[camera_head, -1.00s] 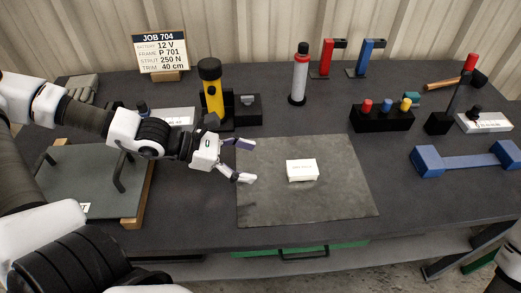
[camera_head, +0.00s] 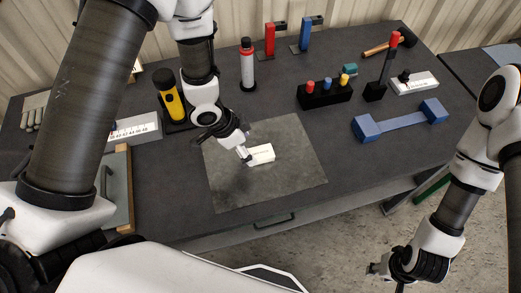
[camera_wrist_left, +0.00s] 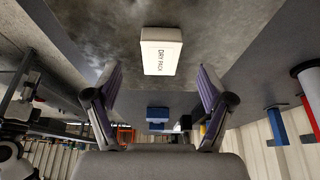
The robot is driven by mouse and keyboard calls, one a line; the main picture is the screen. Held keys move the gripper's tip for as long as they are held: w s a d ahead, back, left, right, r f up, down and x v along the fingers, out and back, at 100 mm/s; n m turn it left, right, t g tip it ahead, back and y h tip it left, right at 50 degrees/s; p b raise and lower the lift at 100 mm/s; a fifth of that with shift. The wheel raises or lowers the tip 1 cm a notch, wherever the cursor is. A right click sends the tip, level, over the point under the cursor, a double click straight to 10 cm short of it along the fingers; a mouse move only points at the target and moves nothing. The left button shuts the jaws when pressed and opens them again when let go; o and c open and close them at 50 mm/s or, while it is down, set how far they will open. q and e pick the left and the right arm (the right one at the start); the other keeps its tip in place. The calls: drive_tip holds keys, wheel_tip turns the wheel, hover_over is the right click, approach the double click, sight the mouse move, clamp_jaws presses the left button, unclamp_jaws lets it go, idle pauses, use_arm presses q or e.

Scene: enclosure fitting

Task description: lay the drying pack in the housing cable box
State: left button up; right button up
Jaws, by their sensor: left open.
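The drying pack (camera_head: 261,154), a small white block, lies on the grey mat in the head view. In the left wrist view the pack (camera_wrist_left: 161,52) shows its "DRY PACK" label, just beyond the fingertips. My left gripper (camera_head: 243,154) is at the pack's left end. In the wrist view its fingers (camera_wrist_left: 160,80) are spread apart with the pack lying ahead between their lines; contact is not clear. My right gripper (camera_head: 382,270) hangs low at the right, off the table, its fingers too small to read. I cannot identify the housing cable box for certain.
The grey mat (camera_head: 300,180) is otherwise bare. A yellow torch (camera_head: 168,97), a labelled grey box (camera_head: 136,128) and a panel (camera_head: 118,185) stand left. A red-topped cylinder (camera_head: 247,65), black block with coloured knobs (camera_head: 325,95) and blue bar (camera_head: 400,121) stand behind and right.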

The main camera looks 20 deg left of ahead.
sight(256, 154)
use_arm(q)
drive_tip(key=p+x, duration=0.1)
drive_tip(key=x, duration=0.4)
drive_tip(key=shift+w+d+f, duration=0.2)
drive_tip(key=shift+d+f, duration=0.05)
drive_tip(key=shift+c, duration=1)
drive_tip(key=c, duration=1.1)
drive_tip(key=shift+c, duration=0.2)
drive_tip(key=shift+r+p, duration=0.15)
drive_tip(key=shift+p, duration=0.2)
